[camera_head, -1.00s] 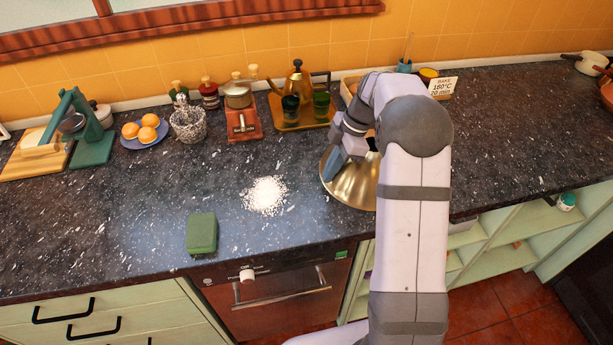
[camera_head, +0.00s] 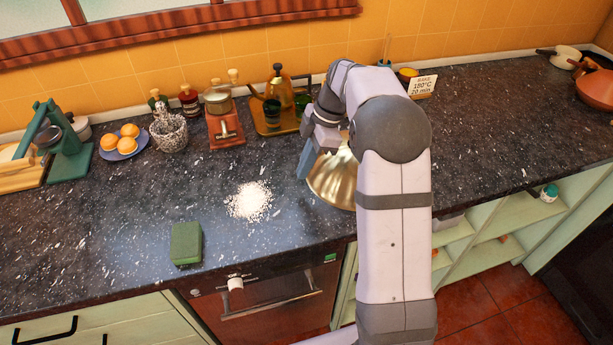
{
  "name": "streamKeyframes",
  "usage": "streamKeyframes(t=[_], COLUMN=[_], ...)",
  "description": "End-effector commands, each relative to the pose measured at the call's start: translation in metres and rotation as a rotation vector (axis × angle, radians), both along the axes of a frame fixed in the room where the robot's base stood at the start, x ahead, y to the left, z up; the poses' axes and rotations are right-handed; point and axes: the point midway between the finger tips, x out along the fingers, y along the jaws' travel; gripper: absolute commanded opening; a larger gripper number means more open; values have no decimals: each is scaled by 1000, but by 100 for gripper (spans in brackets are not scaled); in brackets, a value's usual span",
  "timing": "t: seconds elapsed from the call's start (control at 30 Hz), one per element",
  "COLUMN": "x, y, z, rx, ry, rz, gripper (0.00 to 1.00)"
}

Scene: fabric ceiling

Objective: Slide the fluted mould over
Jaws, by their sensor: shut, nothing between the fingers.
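A shiny gold-coloured rounded metal piece (camera_head: 334,186), which I take to be the fluted mould, stands on the dark counter near its front edge. Its right side is hidden behind my arm, and I cannot make out its flutes clearly. My gripper (camera_head: 304,168) is shut and empty, pointing down at the mould's upper left side. It overlaps the mould's left edge in the picture; I cannot tell whether they touch.
A white powder patch (camera_head: 249,202) lies left of the mould, with a green block (camera_head: 186,243) further left. The counter's middle is mostly clear.

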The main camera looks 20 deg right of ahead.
Motion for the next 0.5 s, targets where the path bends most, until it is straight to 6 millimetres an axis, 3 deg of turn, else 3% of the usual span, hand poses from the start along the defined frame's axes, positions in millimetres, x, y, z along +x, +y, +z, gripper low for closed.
streamKeyframes(t=[0.2,0.5], x=[0,-1], y=[-14,-22], z=[36,61], rx=[0,0], ry=[-3,1], rz=[-2,0], gripper=[0,0])
